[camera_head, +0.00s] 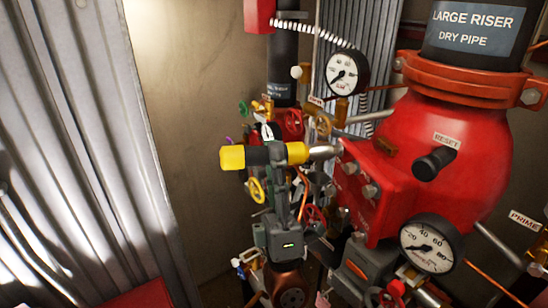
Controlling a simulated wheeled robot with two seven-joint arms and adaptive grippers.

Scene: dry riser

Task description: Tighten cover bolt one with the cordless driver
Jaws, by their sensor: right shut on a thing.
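The cordless driver (238,157), with a yellow and black body and a grey nose, is held roughly level. My right gripper (279,168) comes up from below and is shut on the driver's body. The driver's nose points right, at the upper left edge of the red cover plate (366,213) on the valve. Its tip hides that corner, so I cannot tell whether it touches a bolt there. Other cover bolts show on the plate, one at the upper left (351,168) and one lower (369,192). My left gripper is not in view.
A large red valve body (460,150) fills the right, with a black reset knob (434,163). An upper gauge (347,74) and a lower gauge (430,245) stand close by. Small valves and thin pipes crowd behind my gripper.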

